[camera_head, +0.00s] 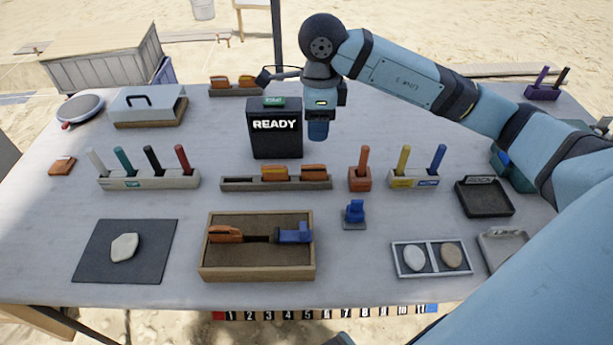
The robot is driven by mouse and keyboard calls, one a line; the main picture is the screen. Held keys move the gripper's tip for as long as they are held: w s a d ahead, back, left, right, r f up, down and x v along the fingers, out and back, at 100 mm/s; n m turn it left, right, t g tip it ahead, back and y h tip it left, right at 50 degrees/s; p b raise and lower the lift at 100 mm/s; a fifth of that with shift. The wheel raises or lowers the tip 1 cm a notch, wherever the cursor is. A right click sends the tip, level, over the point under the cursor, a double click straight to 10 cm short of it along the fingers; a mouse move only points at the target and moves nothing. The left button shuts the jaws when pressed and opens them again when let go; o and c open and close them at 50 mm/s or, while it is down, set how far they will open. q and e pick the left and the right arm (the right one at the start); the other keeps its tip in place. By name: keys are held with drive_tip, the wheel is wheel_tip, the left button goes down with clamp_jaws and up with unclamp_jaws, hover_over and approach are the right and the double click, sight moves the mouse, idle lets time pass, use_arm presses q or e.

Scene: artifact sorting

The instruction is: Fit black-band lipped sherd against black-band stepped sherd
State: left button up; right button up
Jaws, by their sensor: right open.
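My right gripper (318,131) points down beside the black READY box, above the table, with nothing seen in it. Its fingers are too small to make out well. A sand-filled wooden tray (258,273) stands at the front middle. In it lie an orange-brown sherd (225,234) at the left and a blue block or clamp (294,234) at the right, with a dark strip between them. Two more orange sherds, a left one (274,173) and a right one (313,172), lie on a grey rack (240,184) behind the tray. Bands, lips and steps cannot be told apart. My left gripper is out of view.
The READY box (275,142) stands just left of my right gripper. Racks with coloured-handled tools, such as the left one (148,181), flank the middle. A blue stand (354,212) sits right of the tray. A dark mat (95,262) holds a pale stone.

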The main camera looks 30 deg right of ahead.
sight(316, 165)
drive_tip(key=f, duration=0.2)
drive_tip(key=f+b, duration=0.1)
drive_tip(key=f, duration=0.4)
drive_tip(key=shift+w+d+f, duration=0.1)
drive_tip(key=shift+d+f, duration=0.1)
drive_tip(key=shift+d, duration=0.15)
drive_tip(key=shift+f+b, duration=0.35)
drive_tip(key=shift+f, duration=0.35)
wheel_tip(316, 165, down, 4)
drive_tip(key=shift+a+f+b, duration=0.15)
drive_tip(key=shift+f+b, duration=0.05)
drive_tip(key=shift+b, duration=0.4)
drive_tip(key=shift+f, duration=0.1)
clamp_jaws()
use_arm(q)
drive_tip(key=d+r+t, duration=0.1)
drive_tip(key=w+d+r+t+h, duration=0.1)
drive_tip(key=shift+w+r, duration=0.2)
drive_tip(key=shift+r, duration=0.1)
